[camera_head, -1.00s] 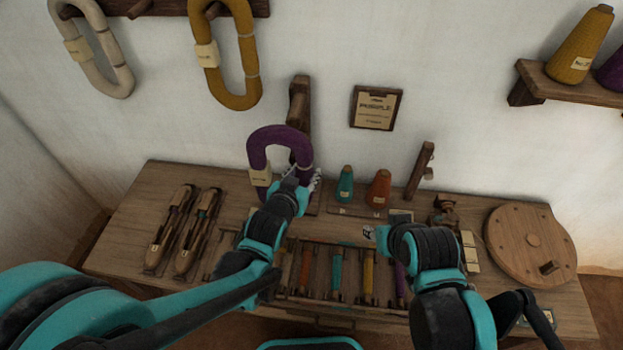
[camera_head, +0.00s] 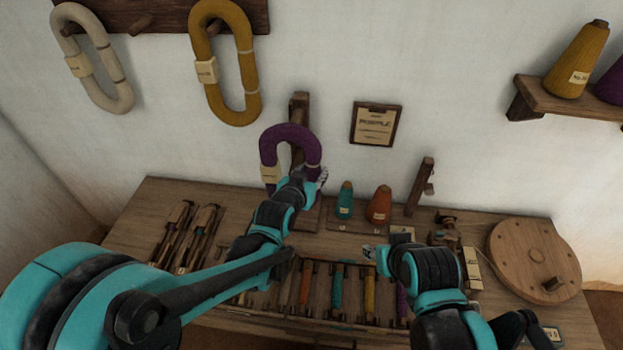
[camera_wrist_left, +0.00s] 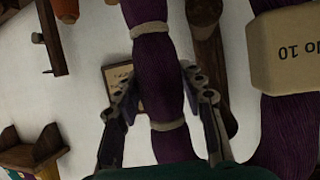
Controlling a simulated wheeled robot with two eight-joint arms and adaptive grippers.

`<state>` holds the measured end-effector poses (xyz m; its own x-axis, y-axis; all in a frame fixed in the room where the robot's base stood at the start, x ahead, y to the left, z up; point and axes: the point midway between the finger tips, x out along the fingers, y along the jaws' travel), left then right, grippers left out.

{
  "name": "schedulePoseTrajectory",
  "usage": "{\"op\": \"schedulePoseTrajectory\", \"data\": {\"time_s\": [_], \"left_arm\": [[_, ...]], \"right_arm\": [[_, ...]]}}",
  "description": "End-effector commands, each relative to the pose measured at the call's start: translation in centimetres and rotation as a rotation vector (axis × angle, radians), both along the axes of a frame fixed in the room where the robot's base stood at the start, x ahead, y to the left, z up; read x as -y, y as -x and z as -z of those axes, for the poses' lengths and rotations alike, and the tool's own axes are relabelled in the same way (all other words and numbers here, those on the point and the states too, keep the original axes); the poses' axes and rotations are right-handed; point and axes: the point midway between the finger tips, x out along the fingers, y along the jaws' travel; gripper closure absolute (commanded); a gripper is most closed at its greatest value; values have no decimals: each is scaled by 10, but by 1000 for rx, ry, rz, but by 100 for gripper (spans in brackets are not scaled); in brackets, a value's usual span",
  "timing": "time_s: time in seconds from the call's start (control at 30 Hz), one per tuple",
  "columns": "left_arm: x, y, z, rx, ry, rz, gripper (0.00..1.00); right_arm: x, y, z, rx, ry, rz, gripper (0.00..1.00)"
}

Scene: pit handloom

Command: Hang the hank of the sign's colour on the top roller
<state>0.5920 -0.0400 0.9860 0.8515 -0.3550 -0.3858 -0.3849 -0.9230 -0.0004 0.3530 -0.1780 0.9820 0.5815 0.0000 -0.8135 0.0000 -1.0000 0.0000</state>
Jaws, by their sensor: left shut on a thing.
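The purple hank (camera_head: 287,141) is an upright loop with a pale label, in front of a wooden post (camera_head: 300,108). My left gripper (camera_head: 312,181) is shut on the lower right part of this hank. In the left wrist view the purple strand (camera_wrist_left: 158,75) runs between the two fingers (camera_wrist_left: 165,105), and a second strand with a "No 10" label is at right. The framed sign (camera_head: 375,124) on the wall seems to read "PURPLE". Whether the hank touches the post or a roller cannot be told. My right gripper (camera_head: 372,254) is above the bench; its fingers are unclear.
A cream hank (camera_head: 119,92) and a mustard hank (camera_head: 250,75) hang from a wall rack (camera_head: 165,18). Teal and orange cones (camera_head: 379,205) stand behind the tray of coloured bobbins. A round wooden disc (camera_head: 520,255) lies at right, and a cone shelf (camera_head: 530,84) is above it.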

Motion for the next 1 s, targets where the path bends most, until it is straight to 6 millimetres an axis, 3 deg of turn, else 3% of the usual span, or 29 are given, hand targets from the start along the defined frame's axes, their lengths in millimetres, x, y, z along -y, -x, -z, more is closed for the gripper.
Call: {"op": "schedulePoseTrajectory", "data": {"time_s": [1.0], "left_arm": [[16,-84,2,0,0,-1,95]], "right_arm": [[0,0,3,0,0,0,60]]}}
